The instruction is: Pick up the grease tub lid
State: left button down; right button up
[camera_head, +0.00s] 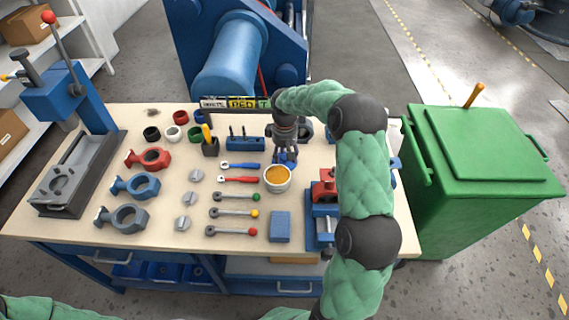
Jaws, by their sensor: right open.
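The grease tub (277,187) is a white round cup filled with orange-yellow grease, open at the top, on the workbench. Just behind it a small blue piece (288,162) shows at my right gripper's fingertips. It may be the tub lid, but the fingers cover much of it. My right gripper (284,155) points down at this piece, with its jaws open. I cannot tell whether the fingers touch it. My left gripper is out of view; only green parts of my arms show at the bottom edge.
The workbench (165,228) holds red, blue and grey valve bodies (148,158) and several levers with coloured knobs (235,197). A blue block (280,226) lies in front of the tub. A red and blue vise (324,190) stands right, beside my arm. A press (75,100) stands left.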

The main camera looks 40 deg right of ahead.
jog(key=shift+r, duration=0.1)
jog(key=c, duration=1)
jog(key=shift+c, duration=0.2)
